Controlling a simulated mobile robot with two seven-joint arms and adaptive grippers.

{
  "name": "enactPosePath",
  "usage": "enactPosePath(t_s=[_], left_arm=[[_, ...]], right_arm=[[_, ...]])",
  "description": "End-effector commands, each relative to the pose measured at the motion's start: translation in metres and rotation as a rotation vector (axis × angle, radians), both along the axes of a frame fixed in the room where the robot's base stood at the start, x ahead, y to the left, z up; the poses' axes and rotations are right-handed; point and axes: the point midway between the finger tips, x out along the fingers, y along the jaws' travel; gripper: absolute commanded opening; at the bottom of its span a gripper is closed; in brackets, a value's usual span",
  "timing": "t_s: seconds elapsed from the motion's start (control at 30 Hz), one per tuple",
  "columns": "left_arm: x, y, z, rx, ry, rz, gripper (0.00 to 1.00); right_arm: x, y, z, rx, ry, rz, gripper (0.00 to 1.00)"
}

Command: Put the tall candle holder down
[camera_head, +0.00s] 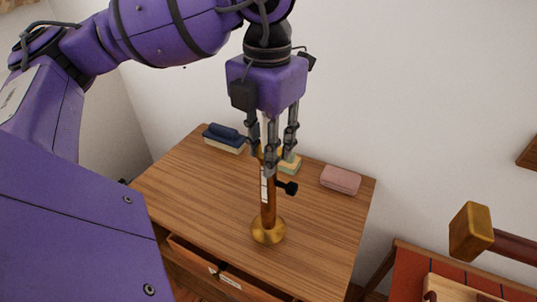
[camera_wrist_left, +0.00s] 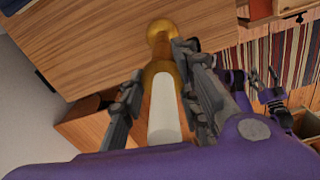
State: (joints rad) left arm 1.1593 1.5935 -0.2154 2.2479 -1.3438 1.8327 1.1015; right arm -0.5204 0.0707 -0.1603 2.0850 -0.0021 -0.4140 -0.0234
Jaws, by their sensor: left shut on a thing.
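The tall candle holder (camera_head: 268,205) has a brown stem and a round brass base, and stands upright over the wooden table top. I cannot tell whether its base touches the wood. My left gripper (camera_head: 271,160) is above it, pointing down, with its fingers shut around the upper part. In the left wrist view the holder (camera_wrist_left: 160,35) runs away between the fingers of the left gripper (camera_wrist_left: 155,85), with a white candle (camera_wrist_left: 164,110) nearest the camera. A small purple and grey part that looks like my right gripper (camera_wrist_left: 268,92) shows at the right there; its jaws are unclear.
The table top (camera_head: 190,185) has free room left and right of the holder. A drawer (camera_head: 225,275) shows below the front edge.

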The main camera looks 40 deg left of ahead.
Motion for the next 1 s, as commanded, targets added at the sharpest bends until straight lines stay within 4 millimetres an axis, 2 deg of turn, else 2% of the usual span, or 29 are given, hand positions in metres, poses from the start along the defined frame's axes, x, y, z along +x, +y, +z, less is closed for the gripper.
enactPosePath(t_s=[0.03, 0.13, 0.57, 0.6, 0.7, 1.0], left_arm=[[-0.001, -0.001, -0.011, -0.001, 0.006, -0.002, 0.0], [-0.001, -0.001, -0.021, -0.001, 0.004, -0.002, 0.0], [0.0, -0.001, -0.027, -0.002, 0.002, -0.002, 0.0], [-0.001, -0.001, -0.026, -0.002, 0.002, -0.002, 0.35], [-0.001, -0.001, -0.026, -0.002, 0.002, -0.002, 0.48], [-0.001, -0.001, -0.025, -0.002, 0.002, -0.002, 0.49]], right_arm=[[0.0, 0.0, -0.001, 0.0, 0.0, 0.0, 0.67], [0.0, 0.0, -0.002, 0.001, 0.001, 0.001, 0.67], [-0.002, 0.001, -0.006, 0.002, 0.005, 0.0, 0.67], [-0.001, 0.001, -0.005, 0.002, 0.004, 0.0, 0.67], [-0.001, 0.001, -0.005, 0.002, 0.004, 0.0, 0.67], [-0.001, 0.001, -0.004, 0.001, 0.004, 0.0, 0.67]])
